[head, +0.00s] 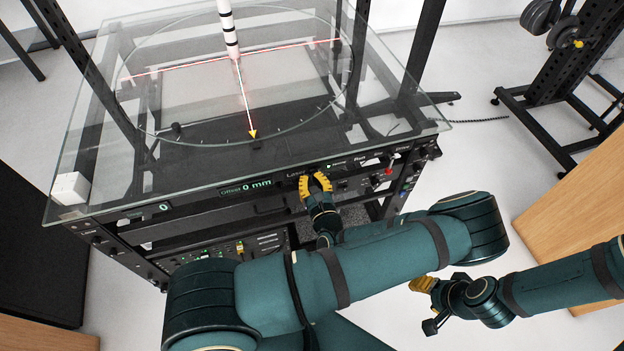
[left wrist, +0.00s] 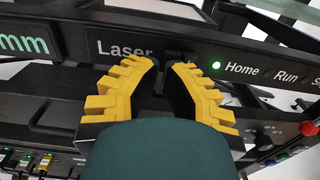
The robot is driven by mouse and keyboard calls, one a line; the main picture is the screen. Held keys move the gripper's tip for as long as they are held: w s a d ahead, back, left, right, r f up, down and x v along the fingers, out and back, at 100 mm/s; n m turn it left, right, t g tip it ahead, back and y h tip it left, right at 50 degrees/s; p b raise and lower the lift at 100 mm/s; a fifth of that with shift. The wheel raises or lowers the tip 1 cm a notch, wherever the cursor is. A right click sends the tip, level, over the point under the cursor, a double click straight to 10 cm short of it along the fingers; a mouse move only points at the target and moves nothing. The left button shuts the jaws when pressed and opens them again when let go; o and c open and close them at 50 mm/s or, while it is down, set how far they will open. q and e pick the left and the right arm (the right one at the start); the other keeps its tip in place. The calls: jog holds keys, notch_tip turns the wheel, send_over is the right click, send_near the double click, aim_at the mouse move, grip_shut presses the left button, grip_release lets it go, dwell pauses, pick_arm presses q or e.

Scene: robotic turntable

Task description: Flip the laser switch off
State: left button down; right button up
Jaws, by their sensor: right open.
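The front panel (head: 220,195) of the turntable carries a "Laser" label (left wrist: 122,50), with dark switch hardware (left wrist: 180,56) just right of it, partly hidden by my fingers. My left gripper (head: 316,178) is at the panel beside this label. In the left wrist view its yellow fingers (left wrist: 163,66) stand apart, tips close to the switch; I cannot tell whether they touch it. Red laser lines (head: 190,65) show on the turntable, so the laser appears on. My right gripper (head: 424,305) is open and empty, low at the right, away from the panel.
A glass top (head: 95,150) with a white box (head: 70,188) at its corner overhangs the panel. A green light (left wrist: 216,65) glows by "Home". A red button (left wrist: 308,128) sits further right. A wooden surface (head: 580,200) stands at the right.

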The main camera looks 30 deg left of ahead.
pick_arm(q)
jog(key=shift+w+a+r+p, duration=0.1)
jog(key=shift+a+r+p, duration=0.3)
jog(key=shift+p, duration=0.55)
jog(key=shift+f+b, duration=0.2)
jog(key=shift+b, duration=0.15)
pick_arm(e)
jog(key=shift+v, duration=0.85)
pick_arm(q)
jog(key=shift+a, duration=0.1)
pick_arm(e)
jog(key=shift+s+a, duration=0.1)
jog(key=shift+a, duration=0.1)
